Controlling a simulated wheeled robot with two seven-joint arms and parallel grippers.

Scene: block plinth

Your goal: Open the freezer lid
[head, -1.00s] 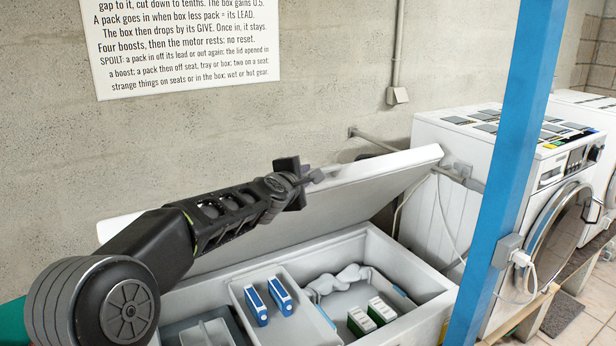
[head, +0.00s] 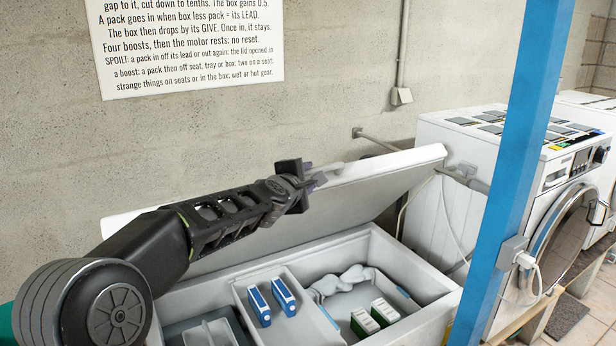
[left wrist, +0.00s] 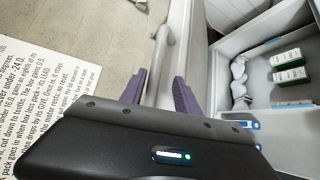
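The freezer lid (head: 375,185) is a white slab that stands raised and tilted back towards the wall, above the open freezer box (head: 440,282). My left gripper (head: 308,178) is at the lid's raised front edge, by its grey handle (head: 328,170). In the left wrist view, the two purple fingers of the left gripper (left wrist: 160,88) stand apart, one on each side of the handle (left wrist: 163,55). Gaps show beside the bar, so the gripper looks open around it. My right gripper is in neither view.
Inside the freezer are blue packs (head: 272,302), green-and-white packs (head: 374,317) and a crumpled pale lump (head: 343,282). A blue post (head: 505,190) stands at the right, before a washing machine (head: 560,200). A sign (head: 185,45) hangs on the wall behind.

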